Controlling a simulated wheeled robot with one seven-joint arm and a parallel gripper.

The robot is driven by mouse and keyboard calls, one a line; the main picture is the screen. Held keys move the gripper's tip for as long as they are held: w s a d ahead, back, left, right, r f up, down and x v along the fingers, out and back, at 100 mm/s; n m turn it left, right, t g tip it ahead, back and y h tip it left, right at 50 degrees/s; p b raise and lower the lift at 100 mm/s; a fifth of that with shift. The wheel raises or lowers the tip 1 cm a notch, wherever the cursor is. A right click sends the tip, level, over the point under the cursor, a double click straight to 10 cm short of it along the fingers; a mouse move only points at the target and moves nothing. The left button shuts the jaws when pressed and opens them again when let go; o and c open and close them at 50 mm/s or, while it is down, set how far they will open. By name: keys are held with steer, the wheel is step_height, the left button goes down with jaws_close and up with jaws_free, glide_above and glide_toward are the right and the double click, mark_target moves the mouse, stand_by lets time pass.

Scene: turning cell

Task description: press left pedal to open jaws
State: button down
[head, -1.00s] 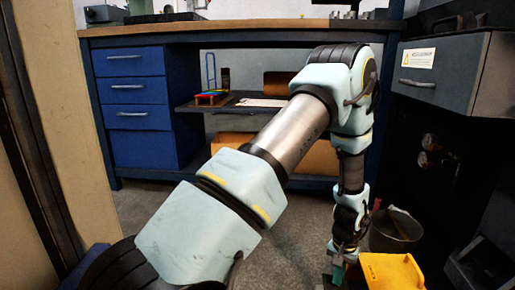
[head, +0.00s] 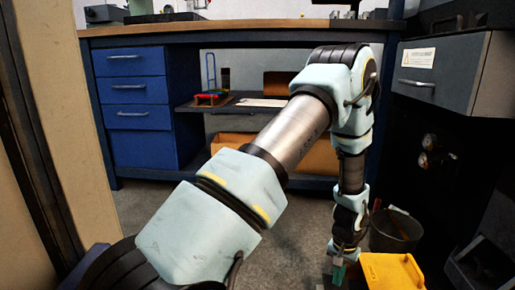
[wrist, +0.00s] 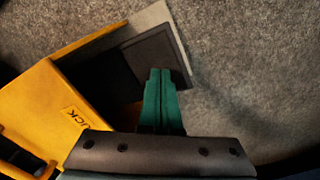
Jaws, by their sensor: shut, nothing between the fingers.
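The yellow pedal housing (head: 392,272) stands on the floor at the lower right of the head view. In the wrist view the yellow housing (wrist: 38,102) is on the left, with a label of which "UCK" can be read. A dark pedal plate (wrist: 153,58) on a grey base shows beside its hood. My gripper (wrist: 160,72) has green fingers, shut and empty, pointing at the plate and overlapping its near part in the picture. Whether they touch it, I cannot tell. In the head view my gripper (head: 338,272) is just left of the housing. The vise or chuck jaws are not in view.
A bucket (head: 395,230) stands behind the housing. A blue workbench (head: 140,107) with drawers is at the back left, and a dark cabinet (head: 440,75) is on the right. Grey floor (wrist: 250,70) is clear to the right in the wrist view.

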mark_target(336, 287)
steer(key=shift+f+b, duration=0.8)
steer(key=shift+f, duration=1.25)
step_height(336, 287, up, 9)
steer(key=p, duration=0.8)
steer(key=shift+r, duration=0.15)
